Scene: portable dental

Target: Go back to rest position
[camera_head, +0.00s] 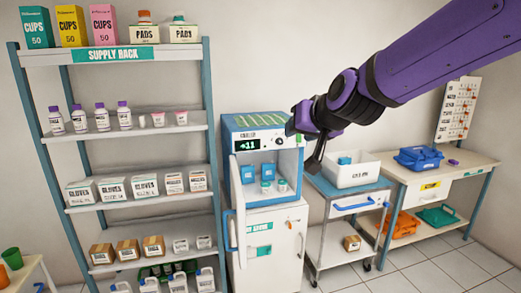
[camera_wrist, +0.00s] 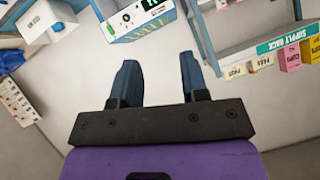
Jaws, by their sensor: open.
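My gripper (camera_head: 314,164) hangs at the end of my purple arm in the head view, in front of the right side of the cooler (camera_head: 238,134) and near the cart. In the wrist view my gripper (camera_wrist: 158,66) has its two dark fingers wide apart, with only plain wall between them. Nothing is held. The arm reaches in from the upper right, raised above the cart and bench. The cooler shows +11 on its display, and its upper compartment is open, with blue boxes (camera_head: 248,174) and small jars (camera_head: 267,187) inside.
A tall supply rack (camera_head: 205,95) with bottles, glove boxes and cartons stands left. A cart (camera_head: 327,205) carries a white bin (camera_head: 352,176). A bench (camera_head: 470,170) with a blue case (camera_head: 418,158) stands right. Floor (camera_head: 450,270) at lower right is clear.

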